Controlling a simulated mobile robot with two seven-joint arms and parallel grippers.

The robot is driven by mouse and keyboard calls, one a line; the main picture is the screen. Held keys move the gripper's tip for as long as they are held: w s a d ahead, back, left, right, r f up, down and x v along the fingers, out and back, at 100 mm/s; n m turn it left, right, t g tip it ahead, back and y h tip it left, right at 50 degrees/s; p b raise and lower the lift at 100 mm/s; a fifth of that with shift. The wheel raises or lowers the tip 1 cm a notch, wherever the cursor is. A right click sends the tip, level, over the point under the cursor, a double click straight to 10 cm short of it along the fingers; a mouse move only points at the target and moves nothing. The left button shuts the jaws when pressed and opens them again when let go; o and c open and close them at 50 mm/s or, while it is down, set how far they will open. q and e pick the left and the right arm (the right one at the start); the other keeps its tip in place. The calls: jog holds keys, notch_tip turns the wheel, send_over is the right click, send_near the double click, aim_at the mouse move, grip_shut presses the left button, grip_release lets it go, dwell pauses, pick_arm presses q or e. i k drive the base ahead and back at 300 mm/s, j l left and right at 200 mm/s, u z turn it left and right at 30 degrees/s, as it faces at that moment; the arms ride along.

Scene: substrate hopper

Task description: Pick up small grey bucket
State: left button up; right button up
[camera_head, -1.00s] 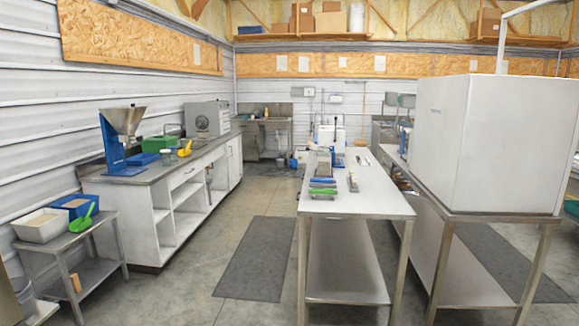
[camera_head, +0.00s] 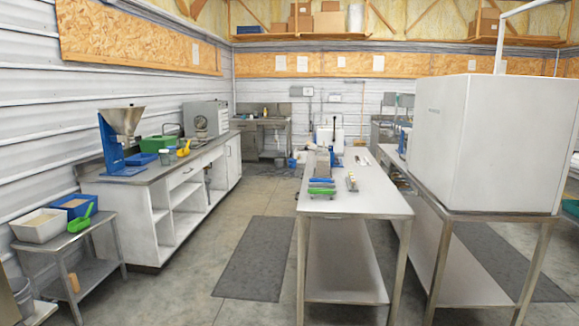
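Several things could be the small grey bucket, and the view is too small to tell which. A small pale grey or white container (camera_head: 164,158) stands on the left counter, in front of the blue tub (camera_head: 150,158) and next to the yellow scoop (camera_head: 183,150). A grey bucket (camera_head: 22,291) is partly cut off at the lower left edge, low beside the small side table. A small grey shape (camera_head: 280,162) is on the floor at the back by the sink. Neither of my grippers is in view.
The left counter (camera_head: 160,172) carries a metal hopper (camera_head: 122,120) on a blue stand. A steel side table (camera_head: 75,236) holds tubs and a green scoop (camera_head: 82,218). A long steel table (camera_head: 355,200) stands at centre. The aisle between, with a dark mat (camera_head: 253,262), is clear.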

aim_at(279, 162)
jog(key=i+l+u, duration=0.1)
jog(key=i+u, duration=0.35)
jog(key=i, duration=1.25)
jog(key=i+u, duration=0.25)
jog(key=i, duration=0.4)
jog(key=i+l+u, duration=0.1)
jog(key=i+u, duration=0.15)
jog(key=i, duration=0.4)
jog(key=i+j+z, duration=0.1)
jog(key=i, duration=0.35)
jog(key=i+j, duration=0.1)
jog(key=i, duration=0.3)
jog(key=i+j+z, duration=0.15)
jog(key=i, duration=0.3)
jog(key=i+l+z, duration=0.15)
jog(key=i+z, duration=0.25)
jog(key=i, duration=0.2)
jog(key=i+z, duration=0.4)
jog(key=i, duration=0.15)
jog(key=i+z, duration=0.15)
jog(key=i, duration=2.65)
